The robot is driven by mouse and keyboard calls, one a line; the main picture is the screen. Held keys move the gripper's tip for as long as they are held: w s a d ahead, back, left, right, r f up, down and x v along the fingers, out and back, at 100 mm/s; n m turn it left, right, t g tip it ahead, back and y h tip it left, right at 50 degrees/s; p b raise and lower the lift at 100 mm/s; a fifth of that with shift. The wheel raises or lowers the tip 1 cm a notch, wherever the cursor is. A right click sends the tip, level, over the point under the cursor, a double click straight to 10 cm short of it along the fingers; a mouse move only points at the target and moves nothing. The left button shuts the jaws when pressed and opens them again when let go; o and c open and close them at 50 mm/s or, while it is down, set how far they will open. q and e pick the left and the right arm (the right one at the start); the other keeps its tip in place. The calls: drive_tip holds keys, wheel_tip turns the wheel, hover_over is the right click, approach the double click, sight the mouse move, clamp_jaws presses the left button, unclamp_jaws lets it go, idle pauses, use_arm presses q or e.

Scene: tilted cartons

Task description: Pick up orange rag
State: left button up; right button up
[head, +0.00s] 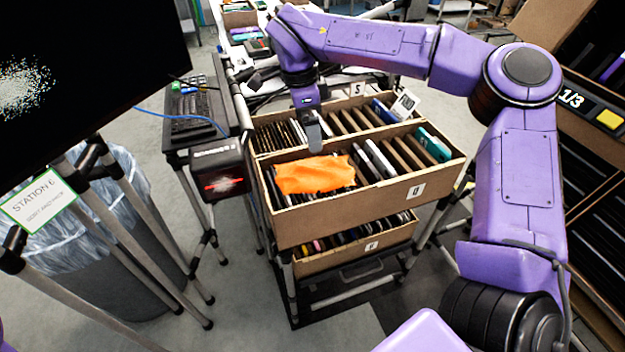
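The orange rag (315,178) lies spread over the items at the left end of the front upper carton. My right gripper (314,143) reaches in from the right and points down just behind the rag's far edge. Its fingertips look close to the rag, but I cannot tell whether they touch it. The fingers show as one grey shape, so whether they are open or shut is unclear. My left gripper is not in view.
The tilted front carton (350,218) holds rows of flat items. Another carton (268,122) stands behind it and one below (350,258). A black scanner box (220,172) is at their left. A bin (125,245) and a dark screen (85,60) fill the left side.

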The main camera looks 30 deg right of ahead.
sight(315, 168)
drive_tip(key=f, duration=0.8)
drive_tip(key=d+f, duration=0.1)
drive_tip(key=f, duration=0.3)
drive_tip(key=shift+f, duration=0.1)
drive_tip(key=c, duration=1.1)
